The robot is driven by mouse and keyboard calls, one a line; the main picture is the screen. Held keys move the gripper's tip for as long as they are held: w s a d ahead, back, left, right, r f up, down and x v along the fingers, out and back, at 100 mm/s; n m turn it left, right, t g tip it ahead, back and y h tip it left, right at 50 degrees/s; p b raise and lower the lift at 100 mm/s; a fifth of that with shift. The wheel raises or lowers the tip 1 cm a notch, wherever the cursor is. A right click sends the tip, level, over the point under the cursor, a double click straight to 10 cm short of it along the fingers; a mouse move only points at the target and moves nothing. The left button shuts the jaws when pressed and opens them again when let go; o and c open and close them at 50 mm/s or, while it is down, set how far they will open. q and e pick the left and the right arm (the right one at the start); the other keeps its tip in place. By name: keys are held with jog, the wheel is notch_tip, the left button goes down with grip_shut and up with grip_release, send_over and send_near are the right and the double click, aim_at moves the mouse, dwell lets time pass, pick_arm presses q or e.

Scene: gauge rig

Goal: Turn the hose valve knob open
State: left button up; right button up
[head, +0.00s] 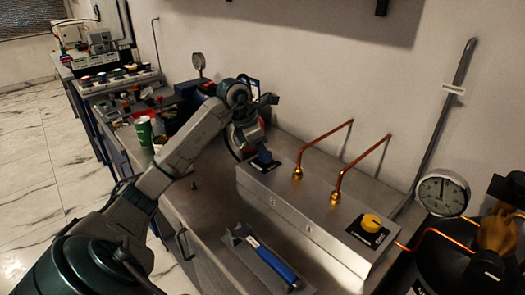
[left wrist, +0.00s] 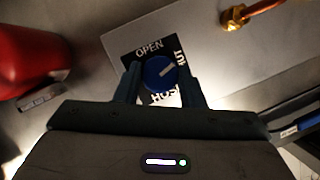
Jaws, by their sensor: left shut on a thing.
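The blue hose valve knob (left wrist: 158,72) sits on a black label plate (left wrist: 128,60) marked OPEN and SHUT, with part of the word HOSE showing below. Its white pointer line slants up and right, toward the SHUT side. My left gripper (left wrist: 160,85) is shut on the knob, one finger on either side of it. In the head view the left gripper (head: 264,158) reaches down to the far left end of the grey metal box (head: 290,213), where the fingers mostly hide the knob.
Two copper pipes (head: 318,137) rise from brass fittings on the box. A yellow knob (head: 371,222) is at its near right end. A pressure gauge (head: 442,193) stands right. A blue-handled tool (head: 275,262) lies in front; a green can (head: 144,131) stands left.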

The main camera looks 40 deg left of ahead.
pick_arm(q)
jog(key=n+y, duration=0.1)
jog(key=n, duration=0.2)
jog(key=shift+d+n, duration=0.15)
jog(key=shift+n, duration=0.25)
jog(key=shift+r+n+t+y, duration=0.1)
jog(key=shift+n+t+y, duration=0.3)
jog(key=shift+n, duration=0.5)
jog(key=shift+d+n+y+p, duration=0.1)
jog(key=shift+n+y+p, duration=0.35)
jog(key=shift+n, duration=0.45)
jog(key=n+y+p, duration=0.1)
jog(key=n, duration=0.2)
jog(key=shift+d+r+g, duration=0.1)
jog(key=shift+g, duration=0.2)
jog(key=n+y+p, duration=0.1)
jog(key=n+p, duration=0.2)
jog(key=shift+n+g+y+p, duration=0.35)
jog(key=shift+n+p, duration=0.25)
jog(key=shift+p, duration=0.15)
pick_arm(e)
jog(key=s+d+f, duration=0.1)
jog(key=s+f, duration=0.4)
jog(key=s, duration=0.6)
jog(key=shift+s, duration=0.25)
jog(key=shift+d, duration=0.1)
pick_arm(q)
jog(key=o, duration=1)
